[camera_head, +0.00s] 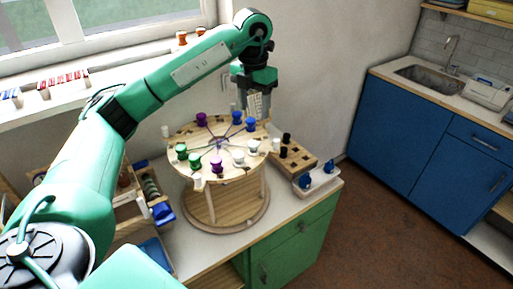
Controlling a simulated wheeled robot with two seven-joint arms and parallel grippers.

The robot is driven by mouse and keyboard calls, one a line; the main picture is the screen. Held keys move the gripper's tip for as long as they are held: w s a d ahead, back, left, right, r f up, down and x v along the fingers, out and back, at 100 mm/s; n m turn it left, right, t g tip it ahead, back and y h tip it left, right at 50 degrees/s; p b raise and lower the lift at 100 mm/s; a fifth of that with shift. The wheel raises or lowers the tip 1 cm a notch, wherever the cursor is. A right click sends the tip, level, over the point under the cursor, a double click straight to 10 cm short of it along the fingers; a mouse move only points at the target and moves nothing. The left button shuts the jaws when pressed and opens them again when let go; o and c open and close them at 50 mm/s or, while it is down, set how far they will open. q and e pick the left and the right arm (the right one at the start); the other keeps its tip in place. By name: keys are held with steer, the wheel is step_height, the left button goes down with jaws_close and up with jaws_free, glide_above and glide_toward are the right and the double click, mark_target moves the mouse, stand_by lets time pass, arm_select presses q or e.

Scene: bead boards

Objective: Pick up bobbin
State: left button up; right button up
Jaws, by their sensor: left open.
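Several bobbins stand around the rim of a round two-tier wooden stand (212,137) on the cabinet top. They include a purple bobbin (202,119), blue bobbins (237,117) and (251,124), green bobbins (181,150) and (194,160), and white bobbins (238,156) and (253,146). Threads run from the bobbins to the middle of the stand. My left gripper (257,112) points down at the back right of the stand, close behind the blue bobbins. It is open, and I see no bobbin between its fingers. My right gripper is out of view.
A wooden block with holes (297,159) and black pegs stands right of the stand. A white tray (318,183) with blue items sits at the cabinet's right edge. Wooden trays (130,228) lie left. The wall is close behind the gripper.

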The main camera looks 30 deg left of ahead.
mark_target(253, 143)
arm_select(q)
step_height(253, 143, down, 8)
steer(key=shift+s+a+f+p, duration=0.1)
steer(key=shift+a+p, duration=0.05)
steer(key=shift+p, duration=0.55)
steer(key=shift+f+p, duration=0.5)
step_height(253, 143, down, 3)
steer(key=shift+s+f+p, duration=0.15)
steer(key=shift+p, duration=0.75)
steer(key=shift+f, duration=0.55)
steer(key=c, duration=1.1)
